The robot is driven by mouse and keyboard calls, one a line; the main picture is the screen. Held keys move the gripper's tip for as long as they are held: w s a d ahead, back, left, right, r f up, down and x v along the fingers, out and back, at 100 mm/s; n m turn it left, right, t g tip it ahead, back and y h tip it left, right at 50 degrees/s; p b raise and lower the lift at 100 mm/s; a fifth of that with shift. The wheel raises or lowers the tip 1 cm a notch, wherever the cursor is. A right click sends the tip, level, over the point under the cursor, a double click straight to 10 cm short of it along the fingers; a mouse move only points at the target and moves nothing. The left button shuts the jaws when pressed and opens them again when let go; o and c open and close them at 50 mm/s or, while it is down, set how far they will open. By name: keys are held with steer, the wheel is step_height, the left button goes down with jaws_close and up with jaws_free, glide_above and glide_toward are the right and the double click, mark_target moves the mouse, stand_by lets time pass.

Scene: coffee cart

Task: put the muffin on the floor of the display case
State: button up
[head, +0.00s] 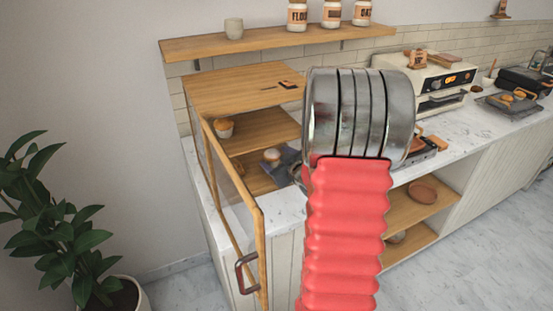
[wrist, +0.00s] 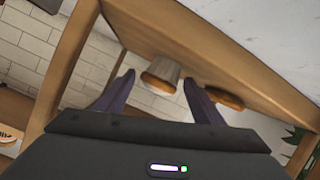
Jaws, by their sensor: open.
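A muffin (head: 272,156) with a pale cup and brown top sits low in the open display case (head: 235,85), apparently on its wooden floor (head: 258,181). My gripper (head: 285,167) is at it from the right, mostly hidden behind my arm. In the wrist view, which is upside down, the muffin (wrist: 160,76) stands on the wooden board (wrist: 185,45) between the two dark fingers of my gripper (wrist: 158,82). The fingers are apart. Whether either touches the muffin is unclear.
Another brown pastry (wrist: 225,96) shows beside the right finger. The glass door (head: 232,185) stands open at the front left. A toaster oven (head: 428,80) stands on the counter at right.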

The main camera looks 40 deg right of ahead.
steer(key=v, duration=1.1)
steer(key=shift+s, duration=0.25)
steer(key=shift+a, duration=0.1)
stand_by(0.4)
